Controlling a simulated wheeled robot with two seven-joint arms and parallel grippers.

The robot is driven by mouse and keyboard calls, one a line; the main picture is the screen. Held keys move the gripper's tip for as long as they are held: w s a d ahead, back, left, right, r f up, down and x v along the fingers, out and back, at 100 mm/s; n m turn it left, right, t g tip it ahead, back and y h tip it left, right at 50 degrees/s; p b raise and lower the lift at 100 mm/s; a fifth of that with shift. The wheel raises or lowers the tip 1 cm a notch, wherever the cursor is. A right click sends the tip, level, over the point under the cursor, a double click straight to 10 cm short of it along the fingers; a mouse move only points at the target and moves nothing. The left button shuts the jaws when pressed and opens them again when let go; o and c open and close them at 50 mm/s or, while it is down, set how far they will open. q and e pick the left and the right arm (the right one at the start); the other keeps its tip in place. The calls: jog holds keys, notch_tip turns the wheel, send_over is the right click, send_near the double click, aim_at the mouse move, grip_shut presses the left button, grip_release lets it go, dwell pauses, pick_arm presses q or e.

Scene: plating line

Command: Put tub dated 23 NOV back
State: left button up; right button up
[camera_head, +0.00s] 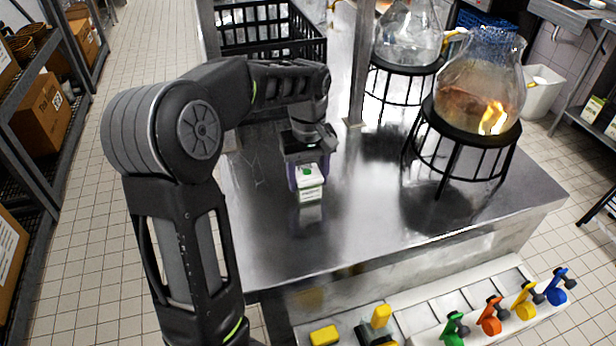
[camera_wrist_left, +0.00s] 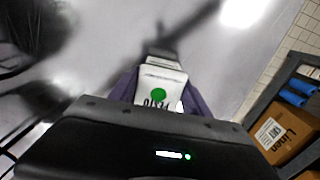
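A small white tub (camera_head: 309,186) with a green dot on its lid is at the left part of the steel counter (camera_head: 350,225). My left gripper (camera_head: 304,172) is over it, with a purple finger on each side. In the left wrist view the tub (camera_wrist_left: 158,85) sits between the purple fingers (camera_wrist_left: 157,92), which appear closed against its sides. Its reflection shows just below it; I cannot tell whether it touches the counter. Dark print shows on the tub, but I cannot read a date. My right gripper is not in view.
Two glass vessels stand on black wire stands (camera_head: 462,135) at the right. A black crate (camera_head: 270,35) is behind my left arm, and a metal post (camera_head: 360,65) rises nearby. Coloured-handled items (camera_head: 490,318) line the front ledge. The counter's front middle is bare.

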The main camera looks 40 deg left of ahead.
aim_at(308, 175)
pick_arm(q)
jog(key=o, duration=0.4)
notch_tip(308, 175, up, 12)
jog(key=p, duration=1)
jog(key=shift+r, duration=0.2)
